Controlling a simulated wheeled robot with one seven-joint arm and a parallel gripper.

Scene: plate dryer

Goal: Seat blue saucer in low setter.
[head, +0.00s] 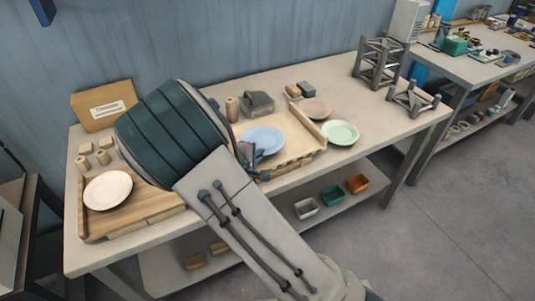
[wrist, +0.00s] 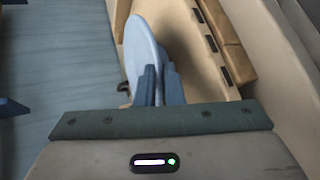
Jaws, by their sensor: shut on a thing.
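The blue saucer (head: 263,139) is at the middle of the bench, over a pale wooden tray (head: 300,148). My gripper (wrist: 160,82) is shut on the saucer's rim in the wrist view, where the saucer (wrist: 138,45) shows nearly edge-on. In the head view my arm hides most of the gripper. I cannot tell whether the saucer touches the tray. Two grey metal racks stand at the right end of the bench, a taller one (head: 376,64) and a lower one (head: 414,98). The lower one looks like the low setter, and no plate shows in it.
A white plate (head: 107,190) rests on a wooden board (head: 150,202) at the left. A grey block-like object (head: 257,103) stands behind the saucer. Bare bench lies before the racks.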

